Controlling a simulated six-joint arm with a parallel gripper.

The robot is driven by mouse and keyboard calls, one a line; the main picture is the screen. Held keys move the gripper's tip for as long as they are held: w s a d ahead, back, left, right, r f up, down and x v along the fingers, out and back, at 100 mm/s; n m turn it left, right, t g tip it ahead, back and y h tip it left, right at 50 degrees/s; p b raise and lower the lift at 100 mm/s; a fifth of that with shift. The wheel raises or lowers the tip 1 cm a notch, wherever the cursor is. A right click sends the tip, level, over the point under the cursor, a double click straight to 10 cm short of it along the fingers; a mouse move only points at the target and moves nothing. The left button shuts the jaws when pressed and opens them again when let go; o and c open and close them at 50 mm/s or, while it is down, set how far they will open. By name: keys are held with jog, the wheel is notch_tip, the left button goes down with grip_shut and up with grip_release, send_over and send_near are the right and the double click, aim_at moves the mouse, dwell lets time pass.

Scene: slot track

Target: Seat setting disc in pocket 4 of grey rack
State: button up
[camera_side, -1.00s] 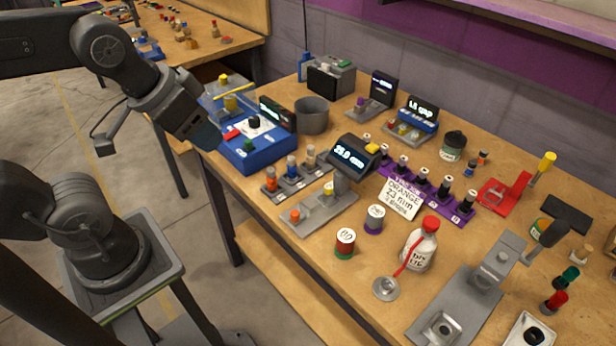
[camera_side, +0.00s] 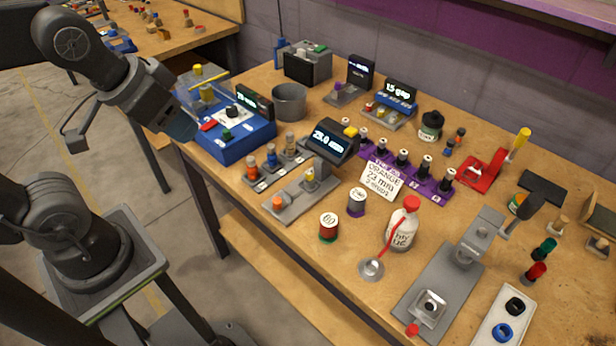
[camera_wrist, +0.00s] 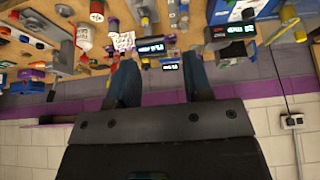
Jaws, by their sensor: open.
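A grey rack (camera_side: 272,170) stands left of centre in the side view, with orange (camera_side: 252,170), blue (camera_side: 271,155) and pale (camera_side: 291,143) pieces standing in a row. I cannot read its pocket numbers. I cannot tell for sure which thing is the setting disc; a black ring (camera_side: 514,306) and a blue ring (camera_side: 503,332) lie in a white tray (camera_side: 487,328) at the lower right. My gripper (camera_side: 182,124) is up at the left, near the blue machine and apart from the rack. In the wrist view my gripper (camera_wrist: 158,68) is open, with nothing between its fingers.
A purple rack (camera_side: 405,176) holds several dark-topped pieces behind a card reading orange, 23 mm. A display (camera_side: 328,139) reads about 23.0. A blue machine (camera_side: 229,137), white bottle (camera_side: 402,231) and grey press (camera_side: 445,280) crowd the bench. Bare wood shows at the front centre.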

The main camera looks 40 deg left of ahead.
dwell(0.3)
jog(key=shift+o, duration=1)
jog(key=g, duration=0.6)
send_over(310, 172)
notch_tip(310, 172, down, 9)
jog(key=f, duration=0.8)
jog(key=shift+s+f, duration=0.15)
jog(key=shift+s, duration=0.25)
jog(key=shift+w+f, duration=0.2)
jog(key=shift+f, duration=1.15)
jog(key=shift+w+f, duration=0.2)
jog(key=shift+f, duration=1.15)
